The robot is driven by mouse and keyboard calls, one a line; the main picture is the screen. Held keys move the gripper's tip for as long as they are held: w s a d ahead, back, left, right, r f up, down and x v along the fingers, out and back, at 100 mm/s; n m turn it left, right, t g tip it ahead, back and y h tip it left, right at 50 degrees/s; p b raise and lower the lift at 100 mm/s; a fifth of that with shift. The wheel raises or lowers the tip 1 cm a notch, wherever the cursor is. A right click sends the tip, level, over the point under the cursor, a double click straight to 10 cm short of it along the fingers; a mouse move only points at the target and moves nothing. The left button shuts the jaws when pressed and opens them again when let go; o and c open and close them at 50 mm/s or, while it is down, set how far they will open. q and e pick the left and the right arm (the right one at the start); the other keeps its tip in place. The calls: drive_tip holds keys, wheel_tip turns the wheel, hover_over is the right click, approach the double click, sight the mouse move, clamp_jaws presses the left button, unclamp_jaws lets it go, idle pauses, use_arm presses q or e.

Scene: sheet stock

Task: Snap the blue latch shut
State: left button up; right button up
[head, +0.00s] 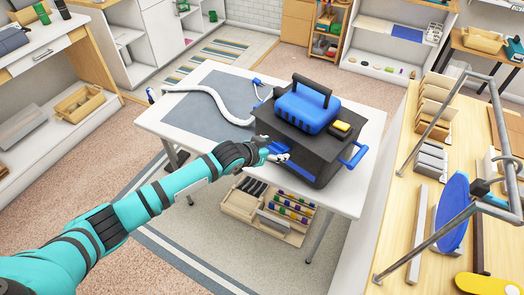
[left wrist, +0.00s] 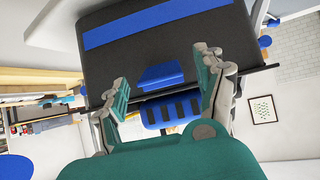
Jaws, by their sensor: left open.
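The blue latch (left wrist: 162,76) is a small tab on the front face of a black box, near the lid seam. In the head view my left gripper hides most or all of it. The black box (head: 318,146) stands on a white table and has a blue side handle (head: 355,156) and a blue stripe low on its front (left wrist: 150,22). My left gripper (head: 279,157) is close to the front of the box. In the left wrist view its open fingers (left wrist: 163,72) stand either side of the latch, with nothing held. Whether they touch it I cannot tell. My right gripper is not in view.
A blue case (head: 305,108) with a dark handle and a small yellow-and-black item (head: 340,129) sit on the box lid. A white hose (head: 212,97) lies on the grey mat (head: 185,122) to the left. A wooden counter (head: 402,215) with a metal frame stands at right.

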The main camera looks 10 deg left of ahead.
use_arm(q)
drive_tip(key=v, duration=1)
drive_tip(key=shift+s+a, duration=0.2)
drive_tip(key=shift+s, duration=0.1)
drive_tip(key=shift+r, duration=0.15)
